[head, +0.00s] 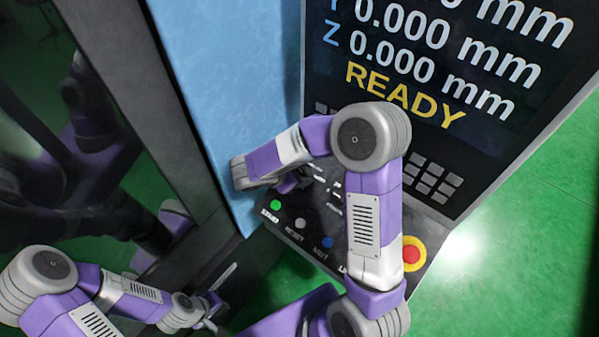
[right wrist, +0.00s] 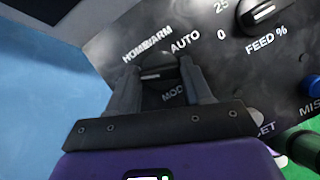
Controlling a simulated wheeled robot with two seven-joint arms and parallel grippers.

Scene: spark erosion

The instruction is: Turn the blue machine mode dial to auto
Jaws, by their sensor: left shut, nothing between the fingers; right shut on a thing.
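The mode dial (right wrist: 152,60) is a dark round knob on the black control panel (right wrist: 225,65) in the right wrist view. HOM, WARM and AUTO lettering lies just beyond it, and the MODE label is partly covered. My right gripper (right wrist: 158,72) is shut on the dial, one finger on each side. The fingers hide much of the knob, and I cannot tell exactly where it points. In the head view my right gripper (head: 290,183) is at the panel beside the blue machine wall (head: 225,70), and the dial is hidden. My left gripper (head: 213,310) is shut and empty, low in the picture.
A feed dial (right wrist: 262,14) sits right of the mode dial. A green start button (head: 275,205), a grey reset button (head: 300,223), a blue button (head: 327,242) and a red emergency stop (head: 412,252) line the panel. The screen (head: 425,60) above reads READY. Green floor lies right.

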